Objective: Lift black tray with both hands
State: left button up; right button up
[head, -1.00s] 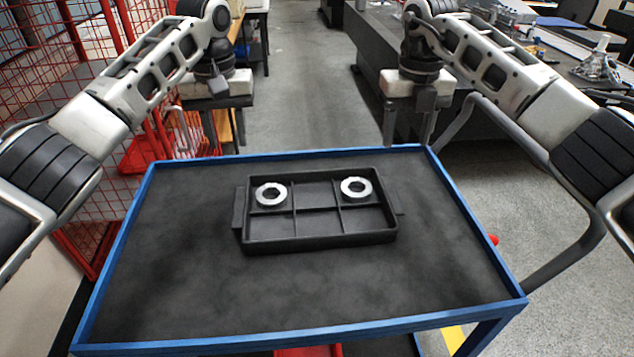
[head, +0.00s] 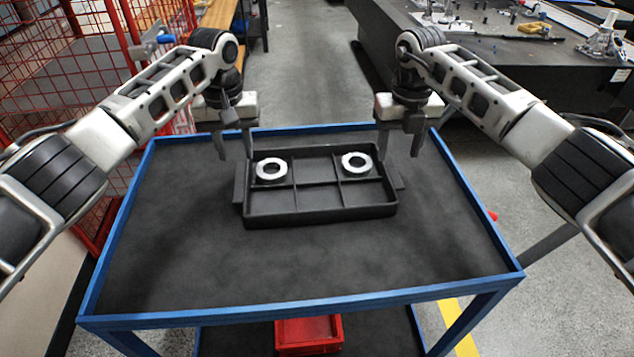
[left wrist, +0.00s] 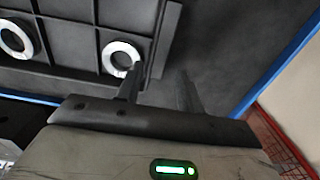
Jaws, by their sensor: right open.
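The black tray (head: 320,210) lies flat on the cart's dark top, with raised dividers and a side handle at each end. Two pale metal rings, a left one (head: 271,169) and a right one (head: 356,163), sit in its far compartments. My left gripper (head: 234,153) is open and empty above the tray's far left corner. In the left wrist view its two fingers (left wrist: 157,85) are apart near the tray's edge and handle (left wrist: 157,58). My right gripper (head: 401,152) is open and empty above the tray's far right corner. Contact with the tray cannot be told.
The blue-rimmed cart (head: 300,313) has clear top space around the tray. A red bin (head: 308,334) is on its lower shelf. A red mesh cage (head: 50,70) stands at left, and a dark machine table (head: 480,60) stands behind at right.

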aim_at(241, 175)
pick_arm(q)
notch_tip(241, 175, down, 6)
jog(key=shift+f, duration=0.25)
pick_arm(e)
notch_tip(241, 175, down, 6)
jog(key=shift+f, duration=0.25)
pick_arm(q)
jog(key=c, duration=0.7)
pick_arm(e)
jog(key=c, duration=0.7)
pick_arm(q)
grip_shut()
pick_arm(e)
grip_shut()
pick_arm(q)
jog(key=shift+r, duration=0.15)
pick_arm(e)
jog(key=shift+r, duration=0.15)
